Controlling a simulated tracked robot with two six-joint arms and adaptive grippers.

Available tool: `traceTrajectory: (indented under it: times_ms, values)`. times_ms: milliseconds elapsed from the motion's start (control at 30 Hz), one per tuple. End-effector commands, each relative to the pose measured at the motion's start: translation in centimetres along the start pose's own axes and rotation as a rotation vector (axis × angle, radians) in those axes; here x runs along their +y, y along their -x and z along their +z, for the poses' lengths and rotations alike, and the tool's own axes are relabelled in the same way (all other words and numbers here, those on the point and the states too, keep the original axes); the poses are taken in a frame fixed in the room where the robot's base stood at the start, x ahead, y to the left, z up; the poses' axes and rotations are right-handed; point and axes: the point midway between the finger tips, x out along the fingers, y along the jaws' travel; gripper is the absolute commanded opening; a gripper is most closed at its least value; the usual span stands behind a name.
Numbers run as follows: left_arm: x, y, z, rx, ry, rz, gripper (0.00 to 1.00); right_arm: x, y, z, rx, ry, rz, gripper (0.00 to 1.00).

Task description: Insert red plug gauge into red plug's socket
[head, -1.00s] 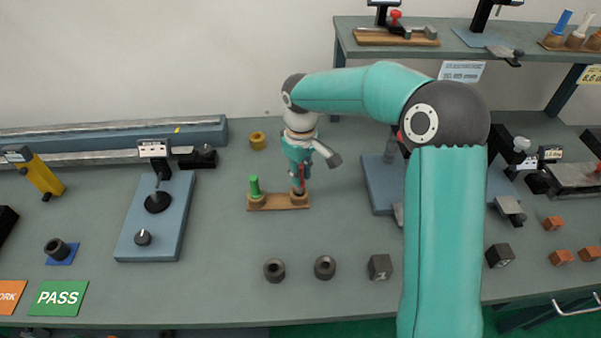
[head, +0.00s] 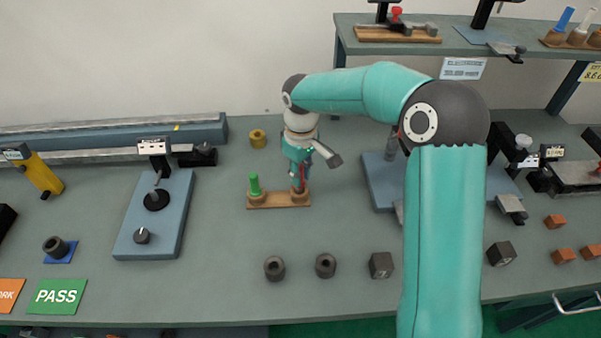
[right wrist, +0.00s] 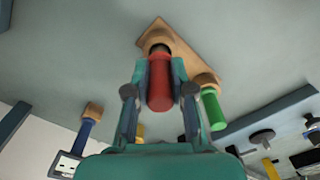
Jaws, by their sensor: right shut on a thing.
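The red plug gauge (right wrist: 160,88) is between the two fingers of my right gripper (head: 299,180), which is shut on its red handle. In the head view a strip of the red plug gauge (head: 302,174) shows at the fingers, upright over the right end of a small wooden stand (head: 278,203). In the right wrist view its dark lower end meets the socket (right wrist: 157,38) at one end of the stand. How deep it sits is hard to tell. The green plug gauge (head: 255,184) stands upright in the stand's left socket. My left gripper is not in view.
A blue-based dial gauge stand (head: 155,215) is to the left. A brass ring (head: 258,139) lies behind the wooden stand. Dark rings (head: 274,268) and dark blocks (head: 381,265) lie in front.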

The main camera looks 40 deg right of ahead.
Motion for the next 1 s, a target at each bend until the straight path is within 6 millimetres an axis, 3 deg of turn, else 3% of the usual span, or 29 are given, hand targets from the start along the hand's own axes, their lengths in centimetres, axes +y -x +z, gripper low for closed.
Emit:
traceTrajectory:
  times_ms: [1000]
  values:
    - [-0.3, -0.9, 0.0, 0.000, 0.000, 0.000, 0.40, 0.0, -1.3, 0.0, 0.000, 0.000, 0.000, 0.00]
